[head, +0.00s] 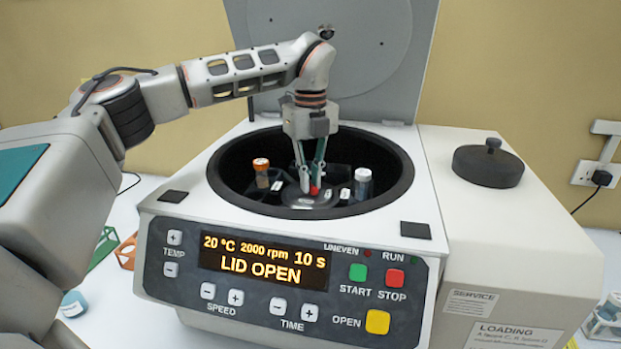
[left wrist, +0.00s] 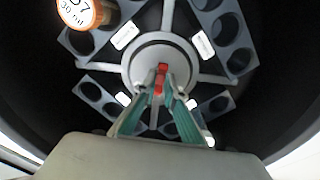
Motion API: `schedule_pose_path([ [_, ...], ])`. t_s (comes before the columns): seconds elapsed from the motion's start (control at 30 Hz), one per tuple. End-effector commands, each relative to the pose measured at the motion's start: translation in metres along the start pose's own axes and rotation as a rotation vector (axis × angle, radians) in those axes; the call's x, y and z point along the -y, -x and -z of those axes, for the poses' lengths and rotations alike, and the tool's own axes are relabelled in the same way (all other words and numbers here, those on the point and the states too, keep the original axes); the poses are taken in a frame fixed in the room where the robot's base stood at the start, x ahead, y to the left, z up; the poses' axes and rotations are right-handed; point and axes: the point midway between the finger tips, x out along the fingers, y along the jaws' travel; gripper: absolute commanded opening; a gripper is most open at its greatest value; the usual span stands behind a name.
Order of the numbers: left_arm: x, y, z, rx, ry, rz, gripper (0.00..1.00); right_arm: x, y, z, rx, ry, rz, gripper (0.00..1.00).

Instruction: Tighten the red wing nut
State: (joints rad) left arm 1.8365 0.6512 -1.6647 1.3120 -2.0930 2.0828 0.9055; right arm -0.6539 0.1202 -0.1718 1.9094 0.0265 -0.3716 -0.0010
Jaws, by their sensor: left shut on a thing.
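The red wing nut (left wrist: 161,72) sits at the centre of the grey rotor hub (left wrist: 142,57) inside the open centrifuge. It also shows as a small red spot in the head view (head: 314,190). My left gripper (head: 312,184) reaches down into the bowl from above. Its green-padded fingers are closed around the nut, as the left wrist view (left wrist: 160,84) shows, and partly hide it. My right gripper is in neither view.
The centrifuge bowl's dark rim (head: 222,195) surrounds the gripper. The raised lid (head: 390,60) is behind. A round black lid (head: 488,165) rests on the right.

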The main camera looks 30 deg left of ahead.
Motion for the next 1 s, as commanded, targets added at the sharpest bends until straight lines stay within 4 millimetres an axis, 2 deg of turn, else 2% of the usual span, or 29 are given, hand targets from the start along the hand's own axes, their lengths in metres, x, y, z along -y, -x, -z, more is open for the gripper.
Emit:
schedule_pose_path([
  [0.6,0.0001,-0.0001,-0.0001,0.001,-0.534,0.000,0.00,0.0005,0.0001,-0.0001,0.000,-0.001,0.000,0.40],
  [1.0,-0.0001,-0.0006,-0.0001,0.000,-0.695,-0.001,0.00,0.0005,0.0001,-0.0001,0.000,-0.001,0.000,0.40],
])
